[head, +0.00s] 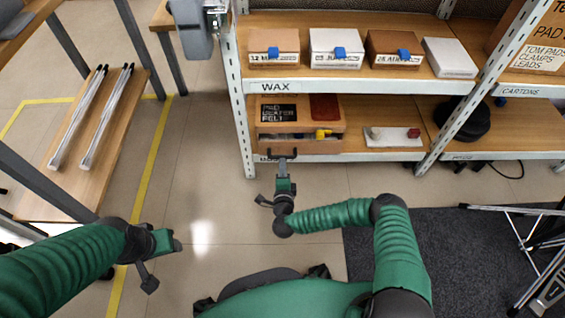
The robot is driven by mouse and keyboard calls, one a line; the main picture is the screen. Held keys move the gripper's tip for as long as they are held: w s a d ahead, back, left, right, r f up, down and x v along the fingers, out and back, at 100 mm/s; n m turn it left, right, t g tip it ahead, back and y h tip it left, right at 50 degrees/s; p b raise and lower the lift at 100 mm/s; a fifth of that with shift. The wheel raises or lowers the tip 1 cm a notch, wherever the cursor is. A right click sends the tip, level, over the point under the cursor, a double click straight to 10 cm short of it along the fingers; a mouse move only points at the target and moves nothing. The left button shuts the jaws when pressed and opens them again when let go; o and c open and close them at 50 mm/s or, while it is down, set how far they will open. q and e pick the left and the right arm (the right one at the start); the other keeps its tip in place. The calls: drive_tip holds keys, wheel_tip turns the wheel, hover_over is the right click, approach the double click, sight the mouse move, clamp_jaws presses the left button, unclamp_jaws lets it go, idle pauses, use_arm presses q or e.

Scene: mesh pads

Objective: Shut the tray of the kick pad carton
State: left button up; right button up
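A wood-brown carton (327,128) with a black label reading roughly "PAD BEATER FELT" sits on the lower shelf, at its left end. Its tray (305,147) shows at the front below the label, with a yellow item and a dark handle (291,154). The tray appears pulled out toward me. My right gripper (283,163) points at the handle from the front, its tips at or just short of it. Whether its fingers are closed on the handle is too small to tell. My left gripper (176,244) hangs empty over the floor at lower left, away from the shelf.
Several small boxes with blue tabs (339,53) stand on the upper shelf marked WAX (300,87). A white pad with a red block (393,136) lies right of the carton. A shelf upright (243,120) stands close left.

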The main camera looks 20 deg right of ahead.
drive_tip(key=b+x, duration=0.1)
drive_tip(key=x, duration=0.1)
drive_tip(key=b+x, duration=0.1)
drive_tip(key=x, duration=0.2)
drive_tip(key=shift+d+f, duration=0.15)
drive_tip(key=shift+f, duration=0.15)
drive_tip(key=shift+w+d+r+b, duration=0.1)
drive_tip(key=shift+w+b, duration=0.2)
drive_tip(key=shift+w, duration=0.1)
use_arm(q)
drive_tip(key=x, duration=0.3)
drive_tip(key=shift+s+d+f, duration=0.1)
drive_tip(key=shift+s+f, duration=0.25)
drive_tip(key=shift+f, duration=0.05)
use_arm(e)
drive_tip(key=shift+r, duration=0.1)
clamp_jaws()
